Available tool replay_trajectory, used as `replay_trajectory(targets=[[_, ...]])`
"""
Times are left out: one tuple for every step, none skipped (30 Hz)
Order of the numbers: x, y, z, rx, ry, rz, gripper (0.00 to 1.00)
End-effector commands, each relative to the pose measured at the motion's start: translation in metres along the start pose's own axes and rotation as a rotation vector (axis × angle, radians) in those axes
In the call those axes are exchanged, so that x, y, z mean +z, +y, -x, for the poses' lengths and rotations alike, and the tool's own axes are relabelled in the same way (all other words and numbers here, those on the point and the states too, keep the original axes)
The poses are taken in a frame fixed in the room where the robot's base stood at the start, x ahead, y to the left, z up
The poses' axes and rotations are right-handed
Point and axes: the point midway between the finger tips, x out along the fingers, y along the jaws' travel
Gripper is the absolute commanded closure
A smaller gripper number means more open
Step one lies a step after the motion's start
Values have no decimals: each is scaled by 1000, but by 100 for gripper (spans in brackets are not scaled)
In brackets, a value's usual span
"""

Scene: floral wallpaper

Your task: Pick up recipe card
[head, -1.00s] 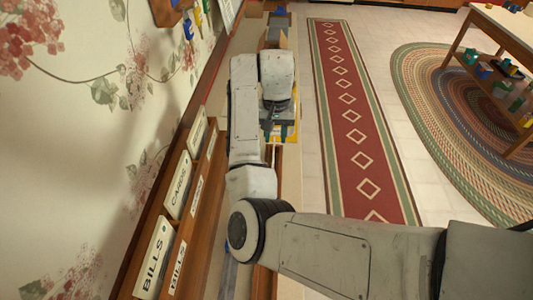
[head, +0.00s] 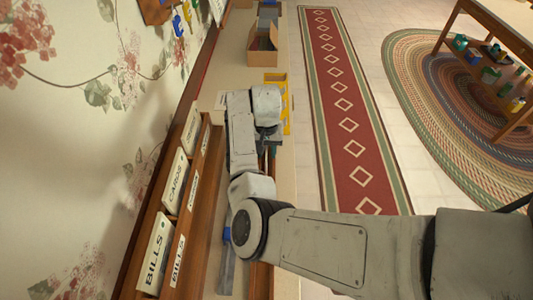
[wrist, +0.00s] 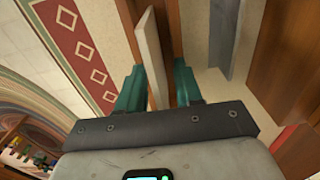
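A thin cream slab, which may be the recipe card (wrist: 152,55), stands on edge between the fingers in the wrist view. Brown wood flanks it on both sides. My gripper (wrist: 159,68) is open, with one green finger on each side of the slab and a visible gap at least on the right. I cannot tell whether the left finger touches it. In the head view my gripper (head: 269,150) points down over the narrow counter, and my arm hides most of what lies under it.
Wooden letter holders labelled BILLS (head: 155,252) and CARDS (head: 175,180) line the wall at left. An open cardboard box (head: 263,57) and a yellow tray (head: 284,122) stand further along the counter. A red runner (head: 350,120) covers the floor at right.

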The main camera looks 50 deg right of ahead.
Motion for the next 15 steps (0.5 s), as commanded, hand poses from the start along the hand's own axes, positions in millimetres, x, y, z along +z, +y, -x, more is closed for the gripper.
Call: replay_trajectory(targets=[[0, 0, -1, 0, 0, 0, 65], [0, 0, -2, 0, 0, 0, 65], [0, 0, -2, 0, 1, 0, 65], [0, 0, -2, 0, 1, 0, 65], [0, 0, -2, 0, 1, 0, 65], [0, 0, -2, 0, 0, 0, 65], [0, 0, -2, 0, 0, 0, 65], [0, 0, -2, 0, 0, 0, 68], [0, 0, -2, 0, 0, 0, 72], [0, 0, -2, 0, 0, 0, 74], [0, 0, -2, 0, 0, 0, 77], [0, 0, -2, 0, 0, 0, 81], [0, 0, -2, 0, 0, 0, 84], [0, 0, -2, 0, 0, 0, 87], [0, 0, -2, 0, 0, 0, 91]])
